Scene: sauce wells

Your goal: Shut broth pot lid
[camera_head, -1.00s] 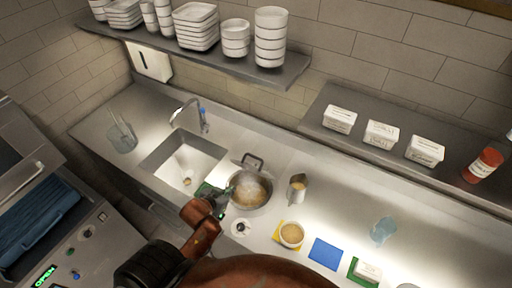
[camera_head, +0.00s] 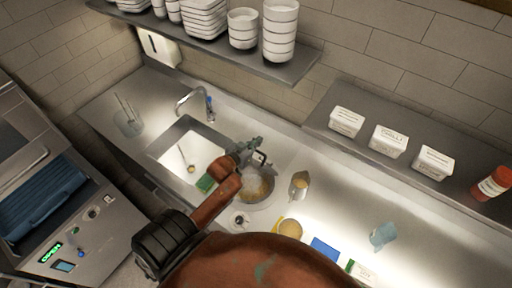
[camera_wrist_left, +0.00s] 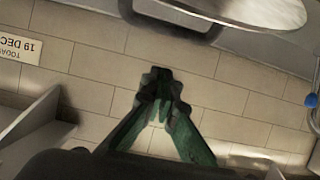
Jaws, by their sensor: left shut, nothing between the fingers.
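The broth pot (camera_head: 268,193) stands on the counter right of the sink, with pale broth and steam showing inside, so its mouth is uncovered. A dark loop handle (camera_head: 262,158) shows at the pot's back edge; I cannot tell clearly where the lid lies. My left gripper (camera_head: 257,144) is shut and empty, by that loop and above the back of the pot. In the left wrist view its fingertips (camera_wrist_left: 160,84) meet in front of the tiled wall. A shiny metal disc-like piece (camera_wrist_left: 265,10) and a dark-edged loop show at the top there. My right gripper is not in view.
The sink (camera_head: 180,150) with its faucet (camera_head: 190,97) lies left of the pot, a green sponge (camera_head: 205,184) between them. A metal pitcher (camera_head: 299,184) stands close right. Shelves hang along the back wall.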

